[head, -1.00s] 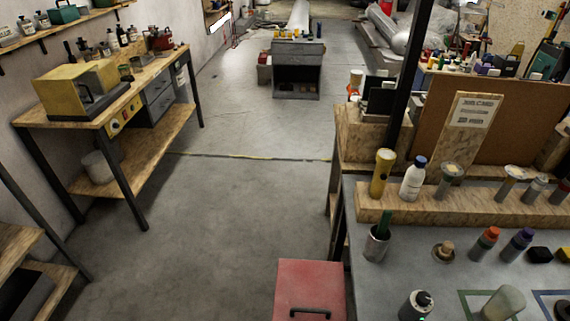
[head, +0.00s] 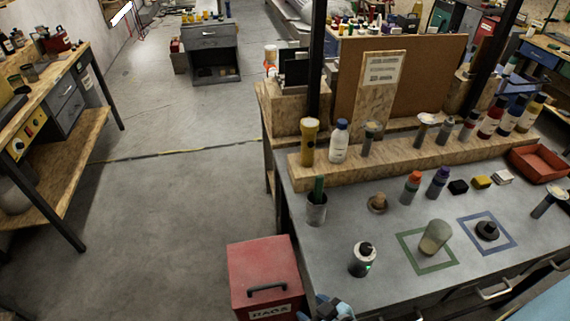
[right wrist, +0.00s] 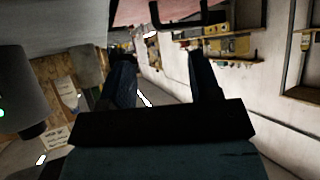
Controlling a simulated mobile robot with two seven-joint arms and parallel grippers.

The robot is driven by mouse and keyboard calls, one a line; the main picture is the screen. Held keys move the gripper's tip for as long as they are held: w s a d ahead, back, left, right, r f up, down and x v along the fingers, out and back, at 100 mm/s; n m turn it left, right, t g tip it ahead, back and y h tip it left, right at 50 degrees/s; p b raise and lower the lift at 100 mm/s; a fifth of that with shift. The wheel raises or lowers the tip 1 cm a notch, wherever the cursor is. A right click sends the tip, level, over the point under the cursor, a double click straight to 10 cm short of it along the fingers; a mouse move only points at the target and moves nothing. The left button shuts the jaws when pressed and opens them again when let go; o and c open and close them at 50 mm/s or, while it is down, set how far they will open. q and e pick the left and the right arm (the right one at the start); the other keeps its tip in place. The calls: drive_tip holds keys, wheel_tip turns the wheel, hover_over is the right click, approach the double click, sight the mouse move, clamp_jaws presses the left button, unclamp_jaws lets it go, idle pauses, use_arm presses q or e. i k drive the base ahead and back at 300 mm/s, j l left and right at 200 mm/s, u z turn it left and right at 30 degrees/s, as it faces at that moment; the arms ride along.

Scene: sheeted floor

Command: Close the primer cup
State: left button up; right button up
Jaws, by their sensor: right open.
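A translucent cup (head: 434,238) with beige content stands inside a green square outline on the grey bench top (head: 390,225); I take it for the primer cup, and no lid shows on it. A dark round lid with a knob (head: 487,230) lies in the blue square to its right. My right gripper (head: 330,308) is at the bottom edge of the head view, between the red box and the bench, left of the cup and apart from it. In the right wrist view its two fingers (right wrist: 165,78) are spread with nothing between them. My left gripper is not in view.
A grey canister with a green light (head: 363,258) stands between my right gripper and the cup; it shows close at the left of the right wrist view (right wrist: 20,95). A red box (head: 265,275) stands by the bench. Bottles line the wooden rack (head: 400,150) behind.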

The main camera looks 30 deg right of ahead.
sight(437, 232)
drive_tip(key=z, duration=2.05)
